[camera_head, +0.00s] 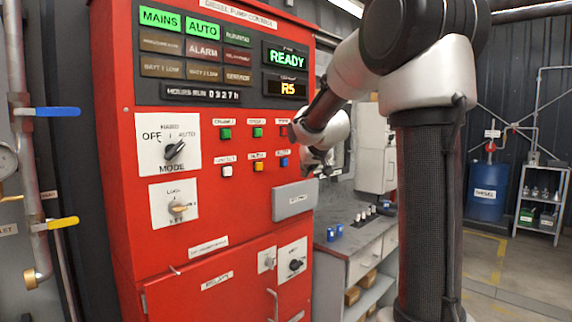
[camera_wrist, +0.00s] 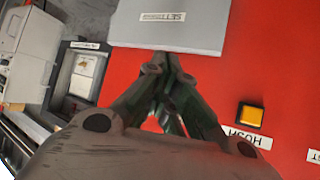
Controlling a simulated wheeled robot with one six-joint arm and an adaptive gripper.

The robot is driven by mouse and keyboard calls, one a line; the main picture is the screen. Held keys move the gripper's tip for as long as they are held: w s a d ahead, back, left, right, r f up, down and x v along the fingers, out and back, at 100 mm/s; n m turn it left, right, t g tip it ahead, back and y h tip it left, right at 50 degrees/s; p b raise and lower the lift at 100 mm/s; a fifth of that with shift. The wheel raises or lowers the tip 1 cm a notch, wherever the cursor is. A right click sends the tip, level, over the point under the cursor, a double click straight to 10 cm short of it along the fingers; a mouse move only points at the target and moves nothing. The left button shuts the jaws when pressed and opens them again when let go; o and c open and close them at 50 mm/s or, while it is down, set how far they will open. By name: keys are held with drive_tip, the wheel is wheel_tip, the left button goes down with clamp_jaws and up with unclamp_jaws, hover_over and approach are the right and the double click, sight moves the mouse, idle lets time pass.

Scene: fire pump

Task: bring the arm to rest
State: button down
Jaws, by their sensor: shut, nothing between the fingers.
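My gripper (camera_wrist: 165,68) is shut and empty in the wrist view. Its fingertips meet in front of the red panel, over the lower edge of a grey box (camera_wrist: 190,30) with a label. In the head view my gripper (camera_head: 318,163) is small and partly hidden by my arm, beside the right edge of the red pump control cabinet (camera_head: 235,190). My arm is bent out in front of the cabinet. I cannot tell whether the fingertips touch anything.
The cabinet carries a mode switch (camera_head: 174,150), several coloured buttons and a grey box (camera_head: 295,199). A grey bench (camera_head: 355,240) stands right of it. Pipes with blue (camera_head: 50,112) and yellow (camera_head: 55,223) handles are left. A blue drum (camera_head: 487,190) and shelf (camera_head: 541,200) stand behind open floor.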

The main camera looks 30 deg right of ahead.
idle(0.4)
drive_tip(key=s+a+f+g, duration=0.1)
drive_tip(key=s+f+g, duration=0.3)
drive_tip(key=s+f, duration=0.45)
drive_tip(key=s+a, duration=0.3)
drive_tip(key=s, duration=0.7)
drive_tip(key=s+a+f+n+g+y, duration=0.1)
drive_tip(key=s+a, duration=0.2)
drive_tip(key=s, duration=0.6)
drive_tip(key=s+a+n+g+y, duration=0.1)
drive_tip(key=s+a, duration=0.2)
drive_tip(key=s, duration=0.7)
drive_tip(key=shift+s+f, duration=0.2)
drive_tip(key=shift+s, duration=0.15)
